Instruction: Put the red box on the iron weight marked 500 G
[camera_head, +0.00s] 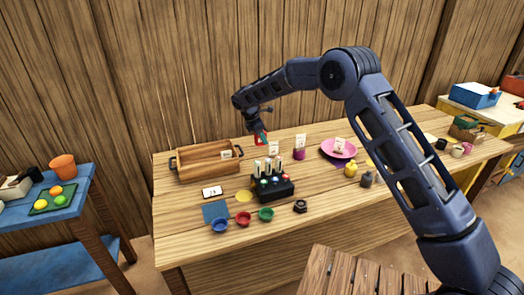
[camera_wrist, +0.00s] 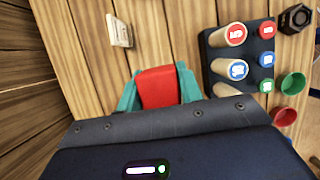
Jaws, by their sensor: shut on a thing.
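The red box (camera_wrist: 158,88) is between the teal fingers of my gripper (camera_wrist: 160,80), shut on it in the wrist view. In the head view my gripper (camera_head: 260,137) is over the back middle of the table, behind the black rack, with a bit of red showing. A dark six-sided weight (camera_head: 300,206) sits right of the rack near the front, and it also shows in the wrist view at the top right (camera_wrist: 296,18). A dark grey weight (camera_head: 366,180) stands farther right, beside a yellow one. I cannot read a 500 G mark on either dark weight.
The black rack (camera_head: 287,190) holds several upright cylinders with coloured tops. Blue, red and green bowls (camera_head: 243,219) stand along the front. A wooden tray (camera_head: 190,172) is at the left and a pink plate (camera_head: 330,150) at the right. The table's front right is clear.

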